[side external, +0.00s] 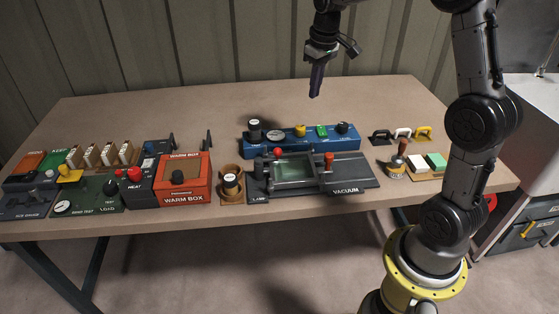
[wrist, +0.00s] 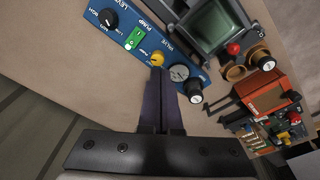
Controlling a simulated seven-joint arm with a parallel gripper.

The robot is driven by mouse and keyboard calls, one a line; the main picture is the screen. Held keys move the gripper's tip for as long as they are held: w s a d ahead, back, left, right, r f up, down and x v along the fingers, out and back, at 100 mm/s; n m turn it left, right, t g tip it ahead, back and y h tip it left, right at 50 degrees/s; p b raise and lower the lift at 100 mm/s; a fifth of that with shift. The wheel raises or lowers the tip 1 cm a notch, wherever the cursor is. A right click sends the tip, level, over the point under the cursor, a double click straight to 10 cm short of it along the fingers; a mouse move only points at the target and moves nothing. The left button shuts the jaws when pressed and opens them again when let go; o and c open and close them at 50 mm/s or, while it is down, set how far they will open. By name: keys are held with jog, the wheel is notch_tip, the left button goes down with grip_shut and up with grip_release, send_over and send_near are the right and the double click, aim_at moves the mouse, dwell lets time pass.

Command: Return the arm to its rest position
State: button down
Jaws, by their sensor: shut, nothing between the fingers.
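My gripper (side external: 316,80) is in the air above the back part of the table (side external: 390,95), pointing down. Its two fingers (wrist: 160,100) are together with nothing between them in the wrist view. It is apart from everything on the table. My arm rises from its yellow base at the right and bends over the table from above.
Below the gripper is a blue pump panel (side external: 290,146) with knobs and a gauge. In front of it stands the vacuum unit (side external: 345,172). An orange warm box (side external: 183,180) and load tester (side external: 95,193) stand left. The table's back is clear.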

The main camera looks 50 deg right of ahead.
jog(key=s+a+r+n+t, duration=0.1)
jog(key=s+a+r+t, duration=0.1)
jog(key=s+a+r, duration=0.35)
jog(key=s+a+r+n+t, duration=0.1)
jog(key=s+a+r, duration=0.2)
jog(key=s+a, duration=0.45)
jog(key=s+a+f, duration=0.2)
jog(key=s+f, duration=0.1)
jog(key=s, duration=0.2)
jog(key=s+a+f+t, duration=0.1)
jog(key=s+a+f, duration=0.1)
jog(key=s, duration=0.3)
jog(key=shift+s+f+y, duration=0.2)
jog(key=shift+f+y, duration=0.1)
jog(key=shift+f, duration=0.25)
